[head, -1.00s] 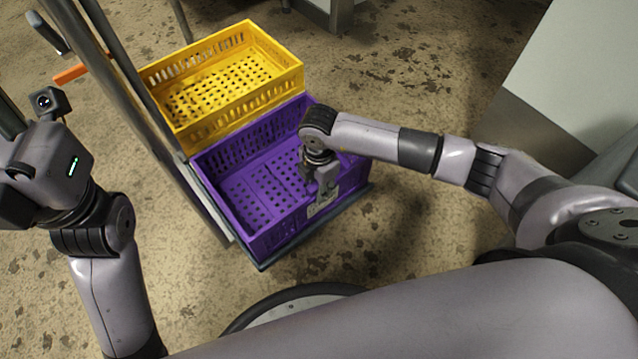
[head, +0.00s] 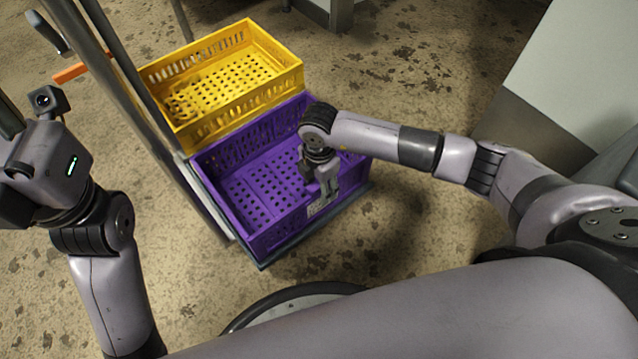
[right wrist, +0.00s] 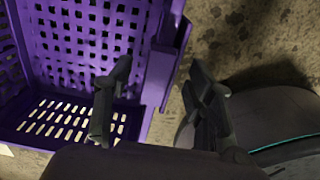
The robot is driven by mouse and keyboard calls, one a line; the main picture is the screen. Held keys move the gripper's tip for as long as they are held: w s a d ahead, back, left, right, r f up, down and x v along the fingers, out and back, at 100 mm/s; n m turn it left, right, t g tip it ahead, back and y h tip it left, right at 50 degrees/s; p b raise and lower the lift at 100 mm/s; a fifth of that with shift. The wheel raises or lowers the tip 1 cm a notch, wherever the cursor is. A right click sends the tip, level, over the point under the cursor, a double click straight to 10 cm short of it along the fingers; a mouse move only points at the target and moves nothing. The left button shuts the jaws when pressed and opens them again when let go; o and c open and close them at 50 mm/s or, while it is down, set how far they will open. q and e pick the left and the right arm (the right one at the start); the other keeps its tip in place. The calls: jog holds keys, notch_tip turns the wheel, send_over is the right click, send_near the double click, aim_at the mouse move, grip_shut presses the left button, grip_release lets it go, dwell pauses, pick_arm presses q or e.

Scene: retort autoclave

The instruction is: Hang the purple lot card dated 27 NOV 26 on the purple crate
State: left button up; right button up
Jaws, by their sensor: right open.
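The purple crate (head: 262,192) stands open and looks empty, its perforated floor showing. My right gripper (head: 328,190) is at its near right wall, pointing down. In the right wrist view its two fingers (right wrist: 158,105) are apart, one on the crate's inner side and one outside the wall. A narrow purple piece (right wrist: 181,48) is on the outer side of the rim there; I cannot tell if it is the lot card. A small pale label-like patch (head: 317,208) shows below the gripper on the crate wall. No date is readable. My left gripper's fingers are cut off at the left edge.
A yellow crate (head: 285,73) stands directly behind the purple one. Metal posts (head: 160,125) of a trolley-like frame rise along the crates' left side. A pale cabinet (head: 575,85) stands at the right. Stained floor (head: 430,60) is open between them.

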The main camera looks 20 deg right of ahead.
notch_tip(320, 180, up, 12)
jog(key=shift+f, duration=0.15)
dwell(0.7)
